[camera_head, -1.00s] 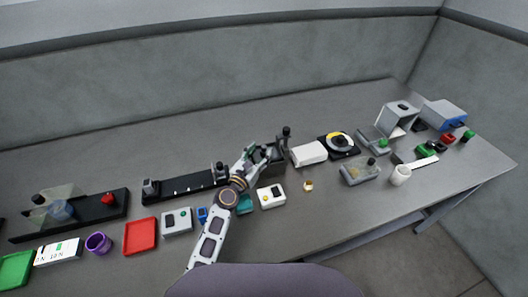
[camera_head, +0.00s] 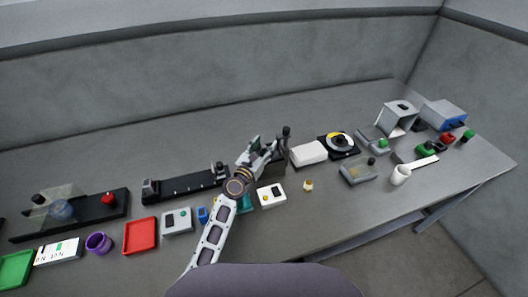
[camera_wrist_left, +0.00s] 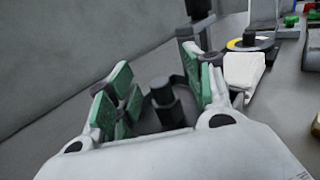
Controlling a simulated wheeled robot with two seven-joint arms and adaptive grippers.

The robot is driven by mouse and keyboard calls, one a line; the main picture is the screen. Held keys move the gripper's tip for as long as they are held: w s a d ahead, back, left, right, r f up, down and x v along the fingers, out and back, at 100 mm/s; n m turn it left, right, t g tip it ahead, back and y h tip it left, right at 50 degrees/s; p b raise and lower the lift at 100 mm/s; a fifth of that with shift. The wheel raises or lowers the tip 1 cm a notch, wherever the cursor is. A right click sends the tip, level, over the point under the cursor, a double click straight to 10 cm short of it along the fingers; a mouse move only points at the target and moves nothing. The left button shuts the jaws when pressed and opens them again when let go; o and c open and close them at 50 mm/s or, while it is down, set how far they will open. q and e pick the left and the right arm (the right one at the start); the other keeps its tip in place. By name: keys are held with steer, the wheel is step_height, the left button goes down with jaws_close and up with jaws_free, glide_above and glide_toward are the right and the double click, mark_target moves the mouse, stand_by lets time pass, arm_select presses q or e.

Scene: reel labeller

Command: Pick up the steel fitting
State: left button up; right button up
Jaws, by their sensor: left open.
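A dark grey fitting with a round stub on a wider faceted body (camera_wrist_left: 165,98), which looks like the steel fitting, shows between the fingers in the left wrist view. My left gripper (camera_wrist_left: 157,88) is open, with green pads on both sides of the fitting. I cannot tell whether either pad touches it. In the head view my left gripper (camera_head: 264,147) is over the dark block at the middle of the table, and its fingers hide the fitting there. My right gripper is not in view.
A dark upright post (camera_head: 286,133) stands close to the right of the gripper. A white box (camera_head: 309,153) and a black reel base with a yellow-and-white disc (camera_head: 340,142) lie further right. A black rail (camera_head: 185,188) lies left. A small brass piece (camera_head: 308,185) stands in front.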

mark_target(263, 147)
arm_select(q)
jaws_close()
steer(key=shift+r, duration=0.2)
stand_by(0.3)
steer(key=shift+r+p, duration=1.65)
steer(key=shift+p, duration=0.25)
steer(key=shift+s+a+f, duration=0.1)
steer(key=shift+s+a, duration=0.05)
steer(key=shift+s, duration=0.15)
steer(key=b+v, duration=0.1)
steer(key=v, duration=1.6)
steer(key=shift+s, duration=0.15)
